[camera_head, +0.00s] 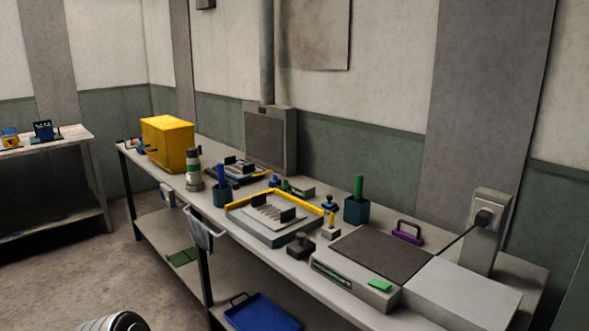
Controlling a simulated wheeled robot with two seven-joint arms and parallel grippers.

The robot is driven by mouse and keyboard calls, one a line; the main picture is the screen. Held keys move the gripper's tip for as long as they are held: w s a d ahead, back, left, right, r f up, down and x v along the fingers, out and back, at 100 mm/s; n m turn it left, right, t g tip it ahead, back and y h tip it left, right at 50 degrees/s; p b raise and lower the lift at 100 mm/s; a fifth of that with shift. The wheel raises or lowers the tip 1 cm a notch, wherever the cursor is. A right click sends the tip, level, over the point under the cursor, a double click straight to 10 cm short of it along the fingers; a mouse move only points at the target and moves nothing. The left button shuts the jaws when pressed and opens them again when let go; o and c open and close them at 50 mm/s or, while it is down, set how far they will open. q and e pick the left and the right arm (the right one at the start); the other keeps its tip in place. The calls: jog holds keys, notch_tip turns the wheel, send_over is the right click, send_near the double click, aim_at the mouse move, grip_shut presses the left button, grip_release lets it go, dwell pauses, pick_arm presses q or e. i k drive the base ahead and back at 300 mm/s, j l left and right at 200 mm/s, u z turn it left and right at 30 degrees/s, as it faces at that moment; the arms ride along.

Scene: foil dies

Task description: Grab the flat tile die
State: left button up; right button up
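I cannot tell for certain which object is the flat tile die. Several small handled pieces stand on the long bench. One is a dark block with a knob (301,246) in front of the yellow-edged tray. Another is a small blue-topped piece (329,203) just behind that tray. A purple piece with a dark arched handle (407,233) lies behind the flat grey machine.
The yellow-edged tray (284,239) holds a pale sheet and black blocks. The grey machine (352,283) fills the bench's right part. A yellow box (167,143) and grey-green canister (194,170) stand left. A blue tray (262,312) is on the lower shelf. Floor at left is clear.

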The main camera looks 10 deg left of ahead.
aim_at(238, 169)
jog(key=i+j+z, duration=0.1)
jog(key=j+z, duration=0.15)
jog(key=z, duration=0.15)
jog(key=j+z, duration=0.25)
jog(key=z, duration=0.15)
jog(key=j+z, duration=0.85)
jog(key=j, duration=0.35)
jog(key=k+j+z, duration=0.1)
jog(key=j, duration=0.3)
jog(key=k+j+z, duration=0.1)
jog(key=j, duration=0.3)
jog(key=k+j+z, duration=0.1)
jog(key=j, duration=0.35)
jog(key=k+j+z, duration=0.1)
jog(key=j, duration=0.3)
jog(key=k+j+z, duration=0.1)
jog(key=k+j, duration=0.15)
jog(key=k+j+z, duration=0.1)
jog(key=j, duration=0.4)
jog(key=k+j+z, duration=0.1)
jog(key=k+j, duration=0.3)
jog(key=j, duration=0.2)
jog(key=k+j, duration=0.15)
jog(key=j, duration=0.15)
jog(key=k+j, duration=0.15)
jog(key=j, duration=0.2)
